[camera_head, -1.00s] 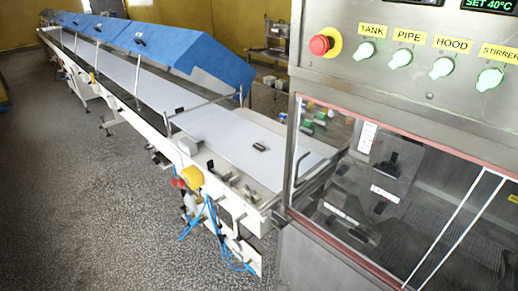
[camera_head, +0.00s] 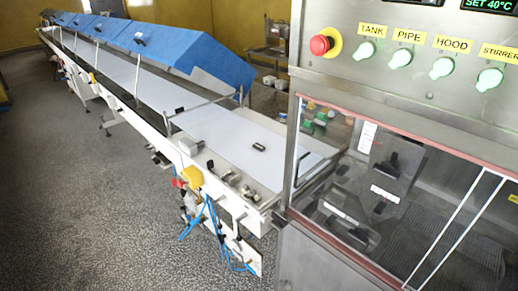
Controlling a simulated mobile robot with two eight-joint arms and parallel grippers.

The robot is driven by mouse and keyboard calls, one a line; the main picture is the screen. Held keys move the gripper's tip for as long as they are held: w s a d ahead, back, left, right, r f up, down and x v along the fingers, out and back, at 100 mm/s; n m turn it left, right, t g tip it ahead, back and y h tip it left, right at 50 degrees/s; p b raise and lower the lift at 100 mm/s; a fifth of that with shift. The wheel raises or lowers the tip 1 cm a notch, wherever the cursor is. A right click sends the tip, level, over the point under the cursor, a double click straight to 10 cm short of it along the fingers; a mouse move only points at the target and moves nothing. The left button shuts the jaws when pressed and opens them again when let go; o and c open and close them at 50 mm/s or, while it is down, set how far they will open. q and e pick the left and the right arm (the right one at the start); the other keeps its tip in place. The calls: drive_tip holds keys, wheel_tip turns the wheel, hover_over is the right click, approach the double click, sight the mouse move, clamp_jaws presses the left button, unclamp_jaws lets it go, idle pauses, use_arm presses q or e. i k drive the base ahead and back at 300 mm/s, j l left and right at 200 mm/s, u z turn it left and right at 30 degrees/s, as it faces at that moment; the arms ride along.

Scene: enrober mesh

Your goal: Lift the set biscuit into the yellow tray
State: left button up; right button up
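A small dark oblong piece (camera_head: 259,147) lies alone on the near part of the white conveyor belt (camera_head: 222,137). It looks like the set biscuit, but it is too small to be sure. I cannot make out a yellow tray. A small yellow block (camera_head: 191,177) is on the near side of the conveyor frame, and I cannot tell it to be a tray. Neither my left gripper nor my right gripper is in view.
A steel machine with a control panel (camera_head: 405,75), a red stop button (camera_head: 320,45) and a clear window (camera_head: 375,190) fills the right. Blue covers (camera_head: 180,50) stand over the far conveyor. Blue hoses (camera_head: 212,218) hang at its near end. The grey floor (camera_head: 80,200) at left is clear.

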sight(257, 146)
drive_tip(key=i+j, duration=0.15)
drive_tip(key=j, duration=0.3)
drive_tip(key=i+j+z, duration=0.1)
drive_tip(key=j, duration=0.35)
drive_tip(key=i+j+z, duration=0.1)
drive_tip(key=j, duration=0.35)
drive_tip(key=i+j, duration=0.2)
drive_tip(key=j, duration=0.3)
drive_tip(key=i+j+z, duration=0.1)
drive_tip(key=j, duration=0.35)
drive_tip(key=i+j, duration=0.15)
drive_tip(key=j, duration=0.35)
drive_tip(key=i+j+z, duration=0.1)
drive_tip(key=j, duration=0.35)
drive_tip(key=i+j, duration=0.15)
drive_tip(key=i+l, duration=0.7)
drive_tip(key=l+z, duration=0.05)
